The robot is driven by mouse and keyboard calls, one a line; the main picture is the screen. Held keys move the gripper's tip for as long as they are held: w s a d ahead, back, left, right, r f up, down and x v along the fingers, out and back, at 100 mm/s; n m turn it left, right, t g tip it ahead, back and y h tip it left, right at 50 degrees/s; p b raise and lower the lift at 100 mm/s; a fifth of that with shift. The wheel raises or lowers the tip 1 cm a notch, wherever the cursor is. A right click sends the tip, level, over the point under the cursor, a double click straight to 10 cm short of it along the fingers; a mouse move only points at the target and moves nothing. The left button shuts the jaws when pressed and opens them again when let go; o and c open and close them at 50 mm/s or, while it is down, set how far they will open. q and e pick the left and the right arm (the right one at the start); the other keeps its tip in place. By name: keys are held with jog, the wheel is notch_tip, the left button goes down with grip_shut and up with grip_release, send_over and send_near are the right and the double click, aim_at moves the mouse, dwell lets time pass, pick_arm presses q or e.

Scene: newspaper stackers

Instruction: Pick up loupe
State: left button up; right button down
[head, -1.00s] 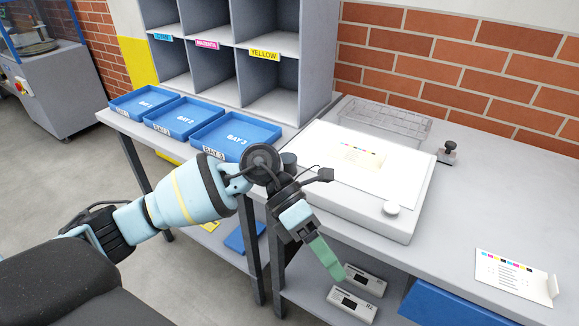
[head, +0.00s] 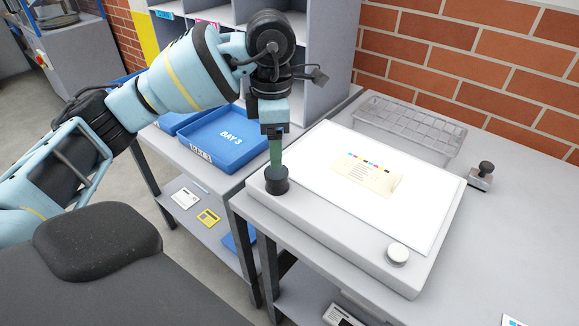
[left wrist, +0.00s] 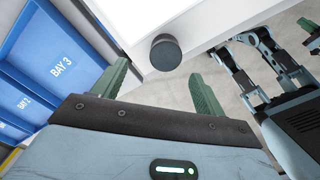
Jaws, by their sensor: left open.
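The loupe (head: 276,182), a short black cylinder, stands upright on the near left corner of the white light table (head: 330,240). My left gripper (head: 275,163) points down just above or behind it in the head view, its green fingers partly overlapping it there. In the left wrist view, the green fingers are spread wide and empty. The loupe (left wrist: 166,53) shows beyond and between their tips, apart from them.
A printed card (head: 366,175) lies on the light table, near a round white knob (head: 398,254). A clear tray (head: 408,126) and a small black-knobbed device (head: 482,176) stand behind and right. A blue Bay 3 tray (head: 222,139) is at left, before grey shelves.

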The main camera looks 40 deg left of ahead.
aim_at(276, 174)
pick_arm(q)
jog(key=shift+s, duration=0.25)
jog(key=shift+s+f, duration=0.15)
jog(key=shift+f, duration=1.1)
jog(key=shift+d+f, duration=0.15)
jog(key=shift+f, duration=0.3)
notch_tip(276, 174, down, 4)
jog(key=shift+d+f, duration=0.15)
pick_arm(e)
jog(key=shift+r, duration=0.3)
